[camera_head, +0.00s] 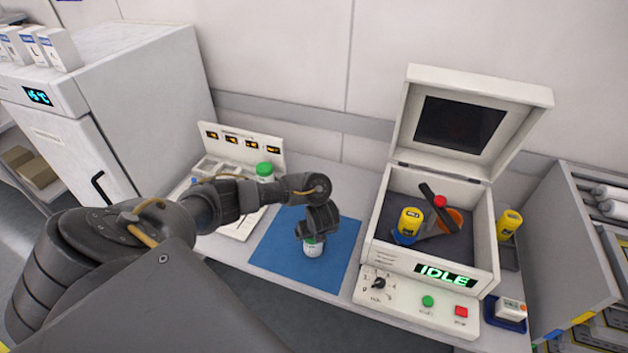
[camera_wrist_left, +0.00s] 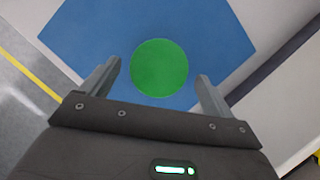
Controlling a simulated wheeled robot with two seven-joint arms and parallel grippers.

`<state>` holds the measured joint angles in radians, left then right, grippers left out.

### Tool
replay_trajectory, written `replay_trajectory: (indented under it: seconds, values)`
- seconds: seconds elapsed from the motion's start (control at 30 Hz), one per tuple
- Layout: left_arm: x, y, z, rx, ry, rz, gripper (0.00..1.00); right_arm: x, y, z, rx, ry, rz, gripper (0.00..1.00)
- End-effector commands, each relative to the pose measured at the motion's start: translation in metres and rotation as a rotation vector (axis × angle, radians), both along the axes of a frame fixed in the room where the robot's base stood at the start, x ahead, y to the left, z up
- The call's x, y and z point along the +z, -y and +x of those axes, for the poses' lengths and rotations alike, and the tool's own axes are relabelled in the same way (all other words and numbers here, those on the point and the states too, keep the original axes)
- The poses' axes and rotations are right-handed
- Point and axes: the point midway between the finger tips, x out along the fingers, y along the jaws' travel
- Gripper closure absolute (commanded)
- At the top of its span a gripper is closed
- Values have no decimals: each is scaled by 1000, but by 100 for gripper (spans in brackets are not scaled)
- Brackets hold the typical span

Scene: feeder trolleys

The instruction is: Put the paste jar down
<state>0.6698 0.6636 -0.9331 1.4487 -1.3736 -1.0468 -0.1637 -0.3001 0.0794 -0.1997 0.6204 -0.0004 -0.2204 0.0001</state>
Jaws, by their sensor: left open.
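The paste jar, a white jar (camera_head: 313,249) with a green lid, stands upright on the blue mat (camera_head: 275,250). In the left wrist view its round green lid (camera_wrist_left: 159,67) shows from above, between the fingers, with a gap on each side. My left gripper (camera_head: 314,236) is directly over the jar in the head view, and its fingers are spread open in the left wrist view (camera_wrist_left: 157,74). How far the fingers reach down beside the jar is hard to tell. My right gripper is out of view.
Another green-lidded jar (camera_head: 265,172) stands behind my left arm by a white rack (camera_head: 240,147). A white cabinet (camera_head: 150,85) stands at left. The mat around the jar is clear.

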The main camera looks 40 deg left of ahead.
Motion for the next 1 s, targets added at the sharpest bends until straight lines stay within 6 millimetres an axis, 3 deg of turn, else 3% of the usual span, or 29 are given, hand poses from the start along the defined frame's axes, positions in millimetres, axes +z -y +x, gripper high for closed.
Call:
replay_trajectory:
  seconds: [0.33,0.67,1.0]
  values:
    - [-41,-16,9,3,-2,0,12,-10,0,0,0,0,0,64]
    - [-45,-18,11,1,0,0,14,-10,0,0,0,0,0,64]
    - [-45,-18,11,1,0,0,58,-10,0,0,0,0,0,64]
